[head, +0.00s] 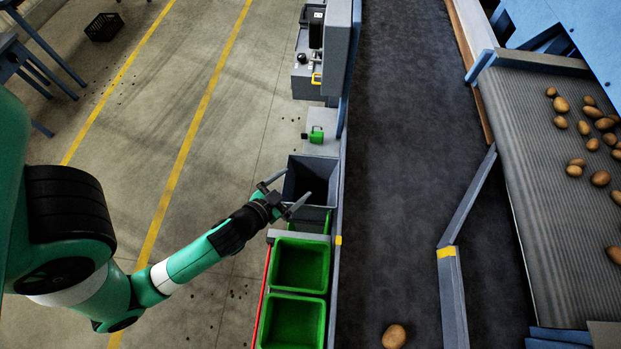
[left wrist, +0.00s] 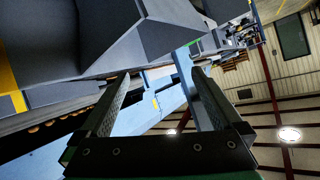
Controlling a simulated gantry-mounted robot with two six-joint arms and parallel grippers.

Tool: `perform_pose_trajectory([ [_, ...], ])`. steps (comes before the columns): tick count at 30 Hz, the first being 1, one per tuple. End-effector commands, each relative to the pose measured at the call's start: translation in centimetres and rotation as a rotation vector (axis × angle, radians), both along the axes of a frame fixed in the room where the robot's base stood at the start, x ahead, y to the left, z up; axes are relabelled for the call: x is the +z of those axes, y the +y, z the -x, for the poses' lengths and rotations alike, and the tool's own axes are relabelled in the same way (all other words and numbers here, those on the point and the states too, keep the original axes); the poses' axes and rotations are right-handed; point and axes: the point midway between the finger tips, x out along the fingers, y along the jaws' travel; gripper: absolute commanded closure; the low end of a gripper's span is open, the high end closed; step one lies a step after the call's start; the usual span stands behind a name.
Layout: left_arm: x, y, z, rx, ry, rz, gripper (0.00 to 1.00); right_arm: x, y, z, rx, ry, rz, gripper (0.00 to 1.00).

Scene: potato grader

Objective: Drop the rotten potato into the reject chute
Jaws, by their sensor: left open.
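My left gripper (head: 297,183) is open, with its two fingers apart over the near edge of a dark grey open-topped box (head: 328,172) that looks like the reject chute. No potato shows between the fingers. In the left wrist view the open fingers (left wrist: 162,75) also have nothing between them, and a grey sloped-sided shape (left wrist: 155,35) lies beyond them. A single brown potato (head: 394,336) lies on the dark belt (head: 400,130) at the bottom of the head view. I cannot tell whether it is rotten. My right gripper is out of view.
Green crates (head: 301,265) stand below the grey box, along the belt's left wall. Several potatoes (head: 601,179) lie on the ribbed conveyor (head: 540,160) at right. An angled guide (head: 467,200) crosses the belt's right side.

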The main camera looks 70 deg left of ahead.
Motion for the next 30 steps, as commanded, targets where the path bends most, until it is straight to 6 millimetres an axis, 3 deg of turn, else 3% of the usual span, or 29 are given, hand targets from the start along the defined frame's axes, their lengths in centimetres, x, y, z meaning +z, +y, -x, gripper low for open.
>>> perform_pose_trajectory([
  [3, 1.0, -1.4, 1.8, -0.008, 0.002, -0.001, 0.00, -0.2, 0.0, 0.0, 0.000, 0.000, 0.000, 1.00],
  [9, 1.9, -2.1, 3.2, -0.002, -0.002, -0.001, 0.00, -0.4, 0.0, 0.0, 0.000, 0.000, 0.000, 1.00],
  [30, 2.0, -2.1, 3.3, 0.001, -0.002, -0.001, 0.00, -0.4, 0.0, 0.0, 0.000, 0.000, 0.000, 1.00],
])
